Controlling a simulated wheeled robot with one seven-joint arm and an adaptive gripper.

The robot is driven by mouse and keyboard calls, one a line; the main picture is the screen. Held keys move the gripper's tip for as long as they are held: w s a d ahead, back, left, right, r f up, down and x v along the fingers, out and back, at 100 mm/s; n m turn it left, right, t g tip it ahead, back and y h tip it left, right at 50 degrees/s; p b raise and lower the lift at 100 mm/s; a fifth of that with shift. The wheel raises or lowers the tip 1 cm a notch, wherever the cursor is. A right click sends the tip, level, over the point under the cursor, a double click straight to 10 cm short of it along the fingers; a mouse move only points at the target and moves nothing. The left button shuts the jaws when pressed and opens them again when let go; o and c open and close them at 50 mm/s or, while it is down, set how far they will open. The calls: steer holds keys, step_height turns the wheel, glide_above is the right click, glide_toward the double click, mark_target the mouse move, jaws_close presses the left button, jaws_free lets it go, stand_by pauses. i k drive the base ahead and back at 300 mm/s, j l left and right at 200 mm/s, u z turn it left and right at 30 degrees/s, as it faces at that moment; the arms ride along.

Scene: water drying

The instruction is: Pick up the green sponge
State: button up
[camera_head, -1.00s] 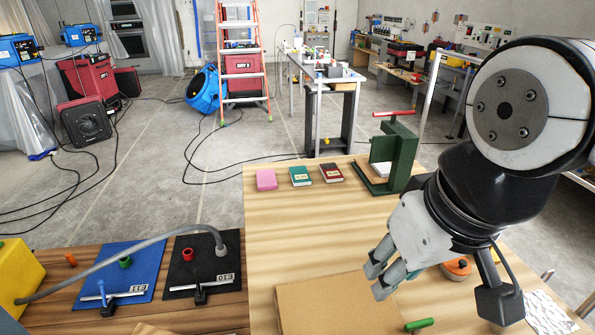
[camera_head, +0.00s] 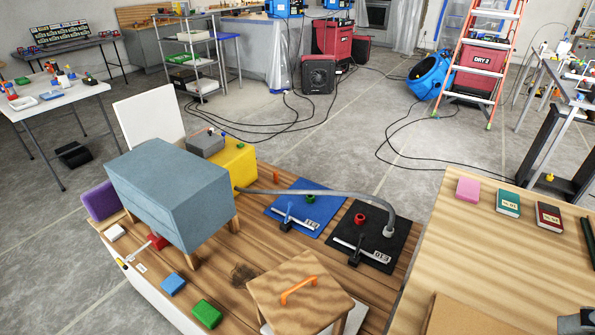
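A green sponge-like block (camera_head: 207,313) lies flat on the dark wooden platform at the bottom left. A similar blue block (camera_head: 173,284) lies just behind it, and a pink one (camera_head: 468,189) is on the light wooden table at the right. Only a small grey piece that seems to be the tip of my gripper (camera_head: 578,321) shows at the lower right edge. It is far to the right of the green sponge. The rest of my gripper is out of frame, so its opening is hidden.
A wooden stool (camera_head: 300,296) with an orange handle stands right of the green sponge. A blue-grey cabinet (camera_head: 170,195) on legs stands behind it. Blue (camera_head: 285,205) and black (camera_head: 370,225) mats and a grey hose (camera_head: 330,194) lie further back. A light table (camera_head: 470,250) is at the right.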

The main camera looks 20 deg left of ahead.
mark_target(203, 311)
steer(key=l+u, duration=0.1)
steer(key=u, duration=0.3)
steer(key=k+u, duration=0.1)
steer(key=u, duration=0.3)
steer(key=k+l+u, duration=0.1)
steer(key=u, duration=0.3)
steer(key=k+u, duration=0.1)
steer(key=u, duration=0.3)
steer(key=i+j+z, duration=0.1)
steer(key=j, duration=0.2)
steer(key=i+j+z, duration=0.1)
steer(key=i+j, duration=0.15)
steer(key=i+j+z, duration=0.1)
steer(key=j, duration=0.2)
steer(key=i+j+z, duration=0.1)
steer(key=j, duration=0.25)
steer(key=i, duration=0.05)
